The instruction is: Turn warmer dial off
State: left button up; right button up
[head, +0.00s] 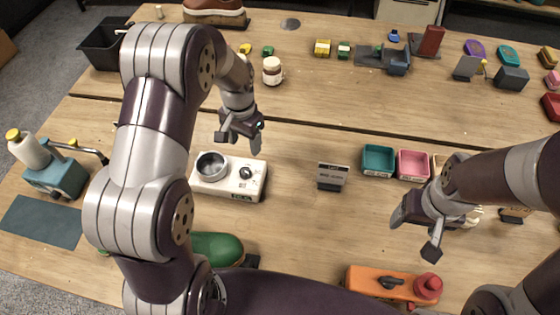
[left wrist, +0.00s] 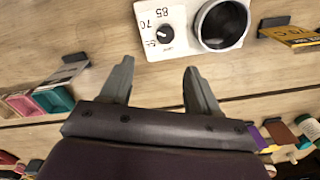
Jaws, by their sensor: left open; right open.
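The warmer (head: 226,190) is a white box with a round metal pot (head: 211,165) at its left and a black dial (head: 246,173) at its right. In the left wrist view the dial (left wrist: 165,33) has printed numbers beside it, 85 and 70 among them. I cannot make out its setting for sure. My left gripper (head: 239,142) is open and empty, just behind and above the warmer. In the left wrist view its fingertips (left wrist: 158,68) are apart and short of the dial, not touching it. My right gripper (head: 416,236) is open and empty at the right, far from the warmer.
A small sign (head: 332,176) stands right of the warmer, with a teal tray (head: 378,160) and a pink tray (head: 413,165) beyond. A green shoe-like item (head: 218,248) lies in front, partly behind my arm. An orange box (head: 385,284) is at the front edge.

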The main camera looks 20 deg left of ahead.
pick_arm(q)
jog(key=p, duration=0.1)
send_near(245, 170)
jog(key=shift+s+a+f, duration=0.2)
jog(key=shift+s+a, duration=0.15)
jog(key=shift+s, duration=0.2)
jog(key=f, duration=0.2)
jog(key=f+p, duration=0.1)
jog(key=f, duration=0.2)
jog(key=w+f, duration=0.1)
jog(key=f, duration=0.1)
jog(key=shift+d+f+p, duration=0.2)
jog(key=shift+d+p, duration=0.2)
jog(key=shift+s+a+f, duration=0.25)
jog(key=shift+f, duration=0.3)
pick_arm(e)
jog(key=r, duration=0.1)
jog(key=a+r, duration=0.1)
jog(key=s+r, duration=0.1)
jog(key=shift+a+r, duration=0.2)
jog(key=shift+a, duration=0.05)
pick_arm(q)
jog(key=shift+w+d, duration=0.1)
pick_arm(e)
jog(key=shift+w+d, duration=0.1)
pick_arm(q)
jog(key=c, duration=1)
pick_arm(e)
jog(key=shift+f, duration=0.1)
